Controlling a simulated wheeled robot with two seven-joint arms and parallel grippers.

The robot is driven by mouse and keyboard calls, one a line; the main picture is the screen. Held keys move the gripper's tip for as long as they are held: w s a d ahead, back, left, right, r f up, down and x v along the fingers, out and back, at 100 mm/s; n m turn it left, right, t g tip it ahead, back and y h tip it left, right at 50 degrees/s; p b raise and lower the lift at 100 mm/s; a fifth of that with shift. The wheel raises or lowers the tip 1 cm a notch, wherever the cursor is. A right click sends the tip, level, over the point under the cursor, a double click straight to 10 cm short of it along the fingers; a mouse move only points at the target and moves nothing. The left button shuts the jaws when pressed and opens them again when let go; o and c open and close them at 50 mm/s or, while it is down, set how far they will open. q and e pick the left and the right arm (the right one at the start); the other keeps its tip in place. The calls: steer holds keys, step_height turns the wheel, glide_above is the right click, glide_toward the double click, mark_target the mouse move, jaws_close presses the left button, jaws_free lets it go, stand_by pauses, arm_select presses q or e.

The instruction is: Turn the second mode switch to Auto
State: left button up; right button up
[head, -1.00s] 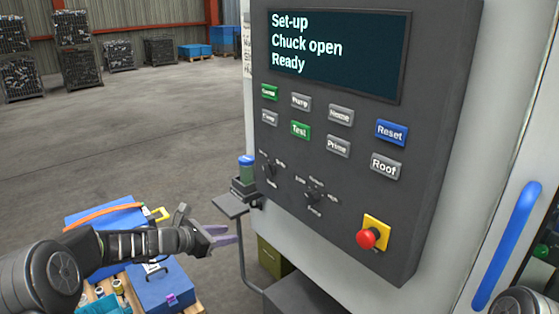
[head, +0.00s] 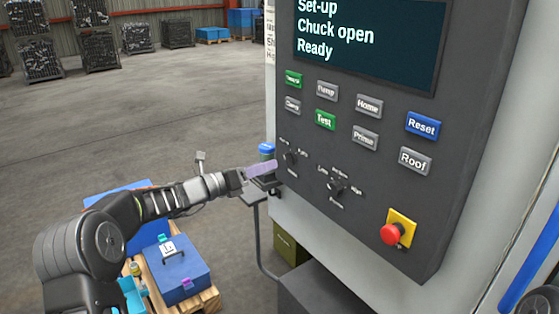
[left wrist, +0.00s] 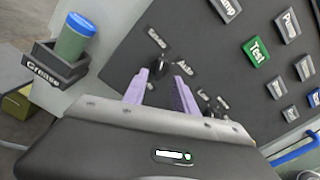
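The dark control panel (head: 372,215) carries two small black rotary switches. The left switch (head: 291,157) also shows in the left wrist view (left wrist: 157,38), just beyond my fingertips, with an "Auto" label (left wrist: 185,67) beside it. The other switch (head: 336,187) sits lower right, with several labels around it. The exact pointing of either knob is too small to tell. My left gripper (head: 272,166) is close to the left switch, apart from it; its lilac fingers show open and empty in the left wrist view (left wrist: 160,76). My right gripper is out of view.
Panel buttons, including Test (head: 325,120) and Reset (head: 423,125), sit above the switches. A red emergency stop (head: 393,234) is lower right. A Grease holder (left wrist: 54,66) with a blue-capped container (left wrist: 75,37) is left of the panel. A blue case (head: 178,275) stands below.

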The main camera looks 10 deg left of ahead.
mark_target(285, 159)
arm_select(q)
steer(key=p+x, duration=0.1)
steer(key=x, duration=0.4)
steer(key=shift+w+d, duration=0.15)
steer(key=shift+w, duration=0.05)
jaws_close()
stand_by(0.4)
